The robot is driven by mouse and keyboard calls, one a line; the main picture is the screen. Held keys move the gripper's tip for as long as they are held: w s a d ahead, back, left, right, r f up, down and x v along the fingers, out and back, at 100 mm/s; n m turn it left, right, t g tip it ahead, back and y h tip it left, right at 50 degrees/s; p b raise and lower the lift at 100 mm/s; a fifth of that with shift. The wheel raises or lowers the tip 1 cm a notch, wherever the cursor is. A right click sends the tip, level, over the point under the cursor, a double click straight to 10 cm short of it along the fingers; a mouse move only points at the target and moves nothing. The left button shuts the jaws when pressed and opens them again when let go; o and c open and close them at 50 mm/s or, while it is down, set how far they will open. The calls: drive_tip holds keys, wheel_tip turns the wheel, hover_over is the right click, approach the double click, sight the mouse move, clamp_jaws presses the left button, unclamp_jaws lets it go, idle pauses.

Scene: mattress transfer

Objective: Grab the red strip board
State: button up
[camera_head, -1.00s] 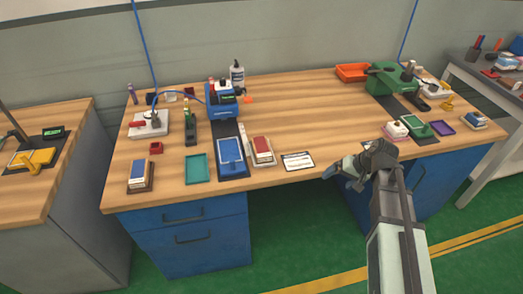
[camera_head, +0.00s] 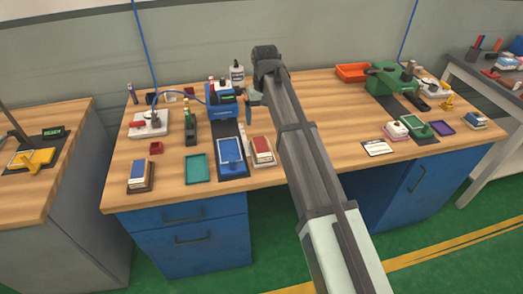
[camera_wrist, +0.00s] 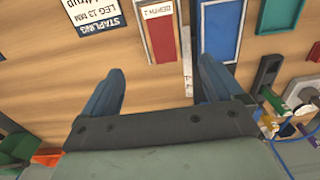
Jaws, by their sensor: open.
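A red-topped board with a pale border, which I take to be the red strip board, lies on the wooden bench (camera_head: 330,95) in the head view (camera_head: 262,146). It also shows in the wrist view (camera_wrist: 161,35), with a white label reading DEPTH at one end. My gripper (camera_wrist: 162,72) is open and empty, its two fingers apart above bare wood and short of the board. In the head view, my gripper (camera_head: 254,94) hangs over the back of the bench, beside the blue machine, farther back than the board.
A blue panel on a dark base (camera_head: 231,153) lies left of the board, with a narrow pale strip (camera_wrist: 186,55) between them. A stapling card (camera_wrist: 96,14) lies beside the board. The blue machine (camera_head: 223,110) and a bottle (camera_head: 237,75) stand near my gripper.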

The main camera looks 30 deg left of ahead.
hover_over(261, 146)
wheel_tip(261, 146, down, 8)
drive_tip(key=shift+a, duration=0.1)
drive_tip(key=shift+d+f, duration=0.2)
drive_tip(key=shift+f, duration=2.4)
drive_tip(key=shift+c, duration=0.4)
drive_tip(key=c, duration=1.1)
